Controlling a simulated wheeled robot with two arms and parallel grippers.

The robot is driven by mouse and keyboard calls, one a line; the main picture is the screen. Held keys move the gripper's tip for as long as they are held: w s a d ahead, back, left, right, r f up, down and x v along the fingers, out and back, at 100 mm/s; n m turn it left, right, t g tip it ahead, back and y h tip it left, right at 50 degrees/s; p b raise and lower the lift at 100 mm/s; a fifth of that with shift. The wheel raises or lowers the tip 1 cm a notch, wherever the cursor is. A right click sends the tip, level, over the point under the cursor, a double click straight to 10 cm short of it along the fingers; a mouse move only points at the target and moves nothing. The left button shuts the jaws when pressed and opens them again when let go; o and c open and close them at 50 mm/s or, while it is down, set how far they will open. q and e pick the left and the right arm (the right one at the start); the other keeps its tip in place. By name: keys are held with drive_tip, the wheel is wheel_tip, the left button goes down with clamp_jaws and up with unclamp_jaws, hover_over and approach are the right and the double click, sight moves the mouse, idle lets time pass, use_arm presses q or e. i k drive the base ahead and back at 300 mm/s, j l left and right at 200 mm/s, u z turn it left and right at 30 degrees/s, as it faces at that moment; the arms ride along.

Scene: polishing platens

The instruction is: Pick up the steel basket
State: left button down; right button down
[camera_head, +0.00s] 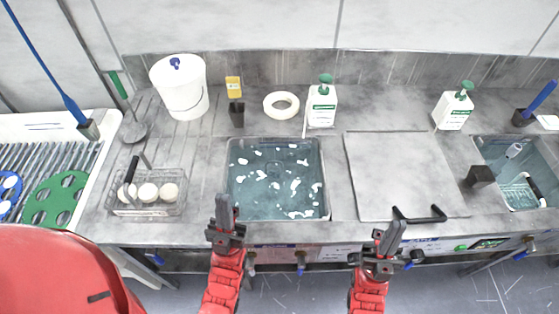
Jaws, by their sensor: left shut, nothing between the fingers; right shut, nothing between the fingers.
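The steel basket (172,207) is a wire basket with a black-gripped handle, standing on the steel counter left of the water-filled sink. Several round whitish pieces lie in it. My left gripper (225,207) is shut and empty, in front of the sink's lower left corner and to the right of the basket, apart from it. My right gripper (391,232) is shut and empty at the counter's front edge, near the black handle of a flat lid.
A sink (240,205) holds water with white foam. A flat steel lid (400,175) lies to its right. A white bucket (181,95), a tape roll (270,106) and pump bottles (321,108) stand behind. A second sink (493,153) is far right.

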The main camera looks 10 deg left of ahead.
sight(136, 211)
drive_tip(key=k+j+u, duration=0.1)
drive_tip(key=j+u, duration=0.8)
drive_tip(key=z, duration=1.1)
drive_tip(key=l+u, duration=0.1)
drive_tip(key=u, duration=0.3)
drive_tip(key=k+u, duration=0.15)
drive_tip(key=u, duration=0.2)
drive_tip(key=k+l+u, duration=0.1)
drive_tip(key=u, duration=0.3)
